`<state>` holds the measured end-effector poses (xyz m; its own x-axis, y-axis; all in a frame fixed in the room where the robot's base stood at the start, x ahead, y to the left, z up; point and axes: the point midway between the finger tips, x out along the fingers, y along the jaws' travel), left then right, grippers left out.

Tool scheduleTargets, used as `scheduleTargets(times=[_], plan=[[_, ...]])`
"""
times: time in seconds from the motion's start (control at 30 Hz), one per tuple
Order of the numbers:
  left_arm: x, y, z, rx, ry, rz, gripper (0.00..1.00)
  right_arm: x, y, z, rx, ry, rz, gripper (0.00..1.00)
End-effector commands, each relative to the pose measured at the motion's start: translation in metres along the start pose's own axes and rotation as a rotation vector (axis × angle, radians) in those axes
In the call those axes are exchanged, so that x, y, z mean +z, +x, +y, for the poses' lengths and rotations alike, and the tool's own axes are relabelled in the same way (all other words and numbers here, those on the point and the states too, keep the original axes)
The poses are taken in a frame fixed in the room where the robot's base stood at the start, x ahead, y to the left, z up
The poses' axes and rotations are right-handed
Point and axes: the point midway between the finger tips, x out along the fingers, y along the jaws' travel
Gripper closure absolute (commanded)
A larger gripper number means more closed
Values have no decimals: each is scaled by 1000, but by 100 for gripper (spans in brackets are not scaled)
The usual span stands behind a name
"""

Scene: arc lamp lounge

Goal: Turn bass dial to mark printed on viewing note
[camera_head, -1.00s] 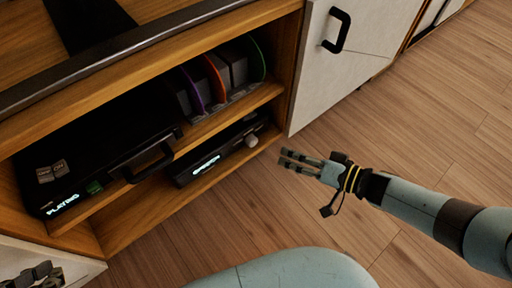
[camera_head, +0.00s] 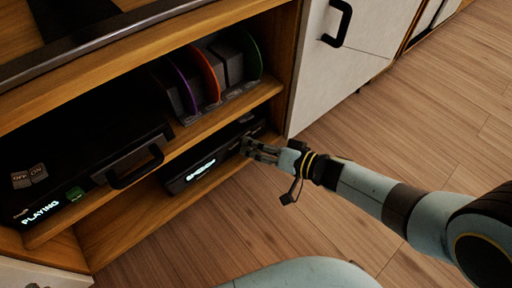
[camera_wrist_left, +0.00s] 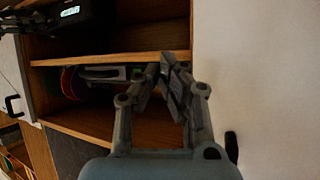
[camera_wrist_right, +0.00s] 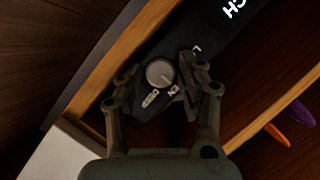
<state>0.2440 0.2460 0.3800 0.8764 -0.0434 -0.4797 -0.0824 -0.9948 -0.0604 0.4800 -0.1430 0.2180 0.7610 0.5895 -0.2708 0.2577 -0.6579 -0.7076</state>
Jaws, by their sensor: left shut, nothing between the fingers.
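The bass dial, a round grey knob (camera_wrist_right: 160,72), sits on the front of a black unit (camera_head: 190,180) on the lower shelf. In the right wrist view it has a pointer line and small white labels beside it. My right gripper (camera_wrist_right: 159,80) is open, its fingers on either side of the dial with small gaps visible; contact cannot be told. In the head view my right gripper (camera_head: 253,148) reaches in at the unit's right end and hides the dial. My left gripper (camera_wrist_left: 165,72) is shut and empty in front of the cabinet. I cannot make out a viewing note.
A black player with a lit "PLAYING" display (camera_head: 40,212) and a handle (camera_head: 135,167) is on the upper shelf. Colored discs (camera_head: 208,75) stand in a rack right of it. A white door (camera_head: 350,65) is at the right. The floor (camera_head: 420,130) is clear.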

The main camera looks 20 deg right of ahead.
Motion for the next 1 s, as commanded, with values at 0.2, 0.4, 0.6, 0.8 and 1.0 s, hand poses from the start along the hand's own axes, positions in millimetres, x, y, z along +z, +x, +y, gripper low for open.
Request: scheduleTargets(times=[0.2, 0.4, 0.6, 0.8, 1.0], plan=[[-1, 0, 0, 0, 0, 4, 100, 0, 0, 0, 0, -1, 0, 60], [0, 0, 0, 0, 0, 3, 100, 0, 0, 0, 0, -1, 0, 83], [0, 0, 0, 0, 1, 2, 100, 0, 0, 0, 0, -1, 0, 100], [2, -1, 0, 0, -1, -15, 100, -1, 0, -1, 7, -18, 0, 100], [3, 0, -2, -2, -6, -94, 100, -2, 0, -2, 35, -81, -1, 100]])
